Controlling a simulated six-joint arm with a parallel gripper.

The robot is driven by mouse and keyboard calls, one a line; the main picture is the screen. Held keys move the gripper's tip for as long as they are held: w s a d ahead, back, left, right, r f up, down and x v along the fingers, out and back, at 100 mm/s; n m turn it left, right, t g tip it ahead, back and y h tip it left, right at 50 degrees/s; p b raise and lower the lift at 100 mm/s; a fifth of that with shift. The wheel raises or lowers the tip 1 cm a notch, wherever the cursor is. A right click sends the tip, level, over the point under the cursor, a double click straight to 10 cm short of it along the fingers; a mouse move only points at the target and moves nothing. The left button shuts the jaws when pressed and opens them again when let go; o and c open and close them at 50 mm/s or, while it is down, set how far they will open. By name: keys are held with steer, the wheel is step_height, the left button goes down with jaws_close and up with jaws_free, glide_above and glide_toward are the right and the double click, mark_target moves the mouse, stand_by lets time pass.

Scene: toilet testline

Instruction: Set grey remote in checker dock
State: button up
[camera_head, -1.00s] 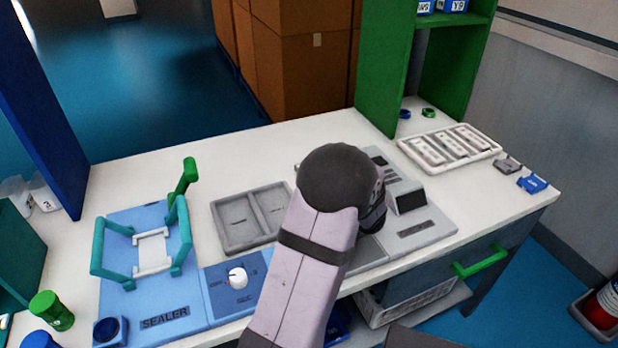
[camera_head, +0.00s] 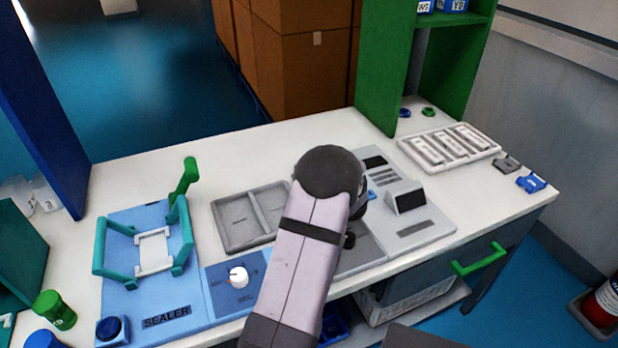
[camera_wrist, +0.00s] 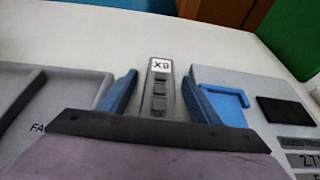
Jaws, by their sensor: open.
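The grey remote (camera_wrist: 160,92), with several dark buttons and a white label at its far end, shows in the wrist view. My gripper (camera_wrist: 160,82) is open, its two blue fingers on either side of the remote with gaps visible. The bracket is partly hidden by the right finger.
A grey two-part tray (camera_head: 238,244) lies left of my arm. The blue sealer (camera_head: 150,295) with teal handles stands further left. A white tray with several slots (camera_head: 487,157) lies at the right, near a green shelf (camera_head: 385,80). The back of the white table is clear.

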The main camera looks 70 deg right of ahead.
steer(key=c, duration=1.3)
steer(key=shift+r, duration=0.1)
step_height(320, 180, up, 10)
step_height(320, 180, up, 13)
steer(key=p, duration=1.3)
steer(key=shift+f, duration=0.2)
